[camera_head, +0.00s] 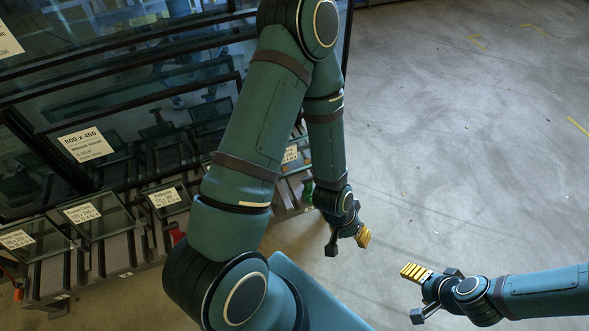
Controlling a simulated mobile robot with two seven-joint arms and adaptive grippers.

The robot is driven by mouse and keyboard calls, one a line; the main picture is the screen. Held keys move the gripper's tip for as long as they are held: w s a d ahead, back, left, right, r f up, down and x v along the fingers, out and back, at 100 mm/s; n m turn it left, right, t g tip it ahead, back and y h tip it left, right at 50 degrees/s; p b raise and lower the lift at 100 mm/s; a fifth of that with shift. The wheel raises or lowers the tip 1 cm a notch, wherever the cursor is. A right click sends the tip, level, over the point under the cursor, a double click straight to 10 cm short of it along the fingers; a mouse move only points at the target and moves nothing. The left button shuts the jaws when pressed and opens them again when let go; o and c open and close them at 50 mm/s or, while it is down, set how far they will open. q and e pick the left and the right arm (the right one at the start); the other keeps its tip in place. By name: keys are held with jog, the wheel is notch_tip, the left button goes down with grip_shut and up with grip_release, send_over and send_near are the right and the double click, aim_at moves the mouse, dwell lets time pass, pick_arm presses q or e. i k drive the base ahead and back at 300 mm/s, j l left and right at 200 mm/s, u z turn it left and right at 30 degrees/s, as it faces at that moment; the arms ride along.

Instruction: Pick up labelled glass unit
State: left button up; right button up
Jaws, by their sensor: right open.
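Several framed glass units with white labels stand in a dark rack at the left. One large pane (60,115) has a label reading 800 x 450 (85,143). Smaller labelled glass units stand in front of it: one at the far left (45,243), one beside it (105,222) and one further right (172,207). My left gripper (347,246) hangs to the right of the rack, apart from the glass, with fingers spread and nothing between them. My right gripper (408,294) is open and empty over the floor at lower right. My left arm hides part of the rack.
The dark rack (130,262) has slotted rails along its front. A red part (177,236) shows at its lower edge. The concrete floor (450,140) to the right is clear, with yellow marks (577,126).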

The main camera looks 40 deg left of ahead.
aim_at(172, 198)
jog(key=k+l, duration=0.4)
jog(key=l+u, duration=0.1)
jog(key=u, duration=2.4)
jog(key=k+j, duration=0.15)
jog(key=z, duration=0.7)
jog(key=i+j+z, duration=0.1)
jog(key=z, duration=0.3)
jog(key=j+z, duration=0.55)
jog(key=z, duration=0.25)
jog(key=i+j, duration=0.05)
